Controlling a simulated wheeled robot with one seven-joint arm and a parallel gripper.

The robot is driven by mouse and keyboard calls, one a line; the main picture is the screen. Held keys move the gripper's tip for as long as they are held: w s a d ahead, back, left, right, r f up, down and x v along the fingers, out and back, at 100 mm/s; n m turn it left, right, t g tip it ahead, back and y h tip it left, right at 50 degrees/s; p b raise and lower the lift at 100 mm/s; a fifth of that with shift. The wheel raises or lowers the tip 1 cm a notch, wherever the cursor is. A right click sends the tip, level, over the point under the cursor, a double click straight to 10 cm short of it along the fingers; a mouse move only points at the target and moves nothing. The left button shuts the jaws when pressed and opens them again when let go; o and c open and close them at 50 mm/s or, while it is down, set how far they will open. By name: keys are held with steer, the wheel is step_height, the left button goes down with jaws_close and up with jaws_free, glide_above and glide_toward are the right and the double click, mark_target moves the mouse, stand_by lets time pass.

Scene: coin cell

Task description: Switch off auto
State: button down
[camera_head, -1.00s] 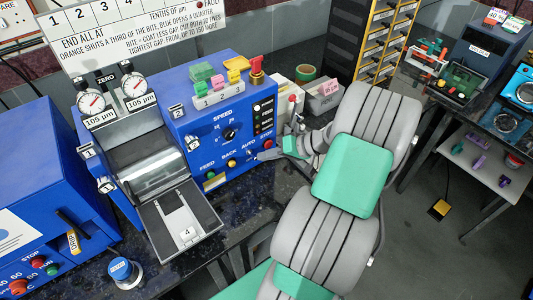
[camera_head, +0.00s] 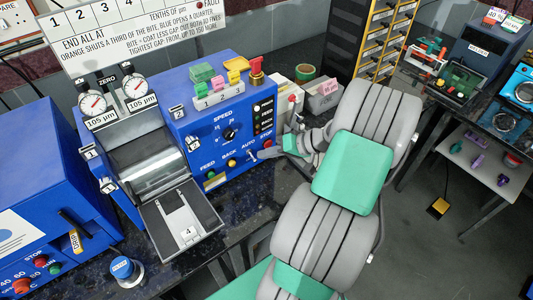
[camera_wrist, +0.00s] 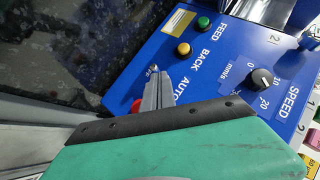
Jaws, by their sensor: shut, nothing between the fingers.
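The blue machine (camera_head: 225,115) carries a sloped control panel with a speed knob, FEED and BACK buttons, an AUTO switch and a red STOP button (camera_head: 266,142). The small metal AUTO switch (camera_wrist: 153,70) shows in the wrist view right at my fingertips. Its exact position is too small to tell. My gripper (camera_head: 262,155) is shut and empty, close in front of the panel between AUTO and STOP. In the wrist view my gripper (camera_wrist: 156,78) points at the AUTO switch; whether it touches is unclear. The red STOP button (camera_wrist: 137,105) is partly hidden beside the fingers.
The green FEED button (camera_wrist: 204,22), yellow BACK button (camera_wrist: 183,48) and black speed knob (camera_wrist: 262,78) lie close by on the panel. Colored blocks and a red knob (camera_head: 256,66) stand on top. A blue-capped pot (camera_head: 125,271) stands on the dark bench.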

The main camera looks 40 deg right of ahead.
steer(key=s+d+r, duration=0.4)
steer(key=s+d, duration=0.4)
steer(key=s, duration=0.1)
steer(key=shift+s, duration=0.35)
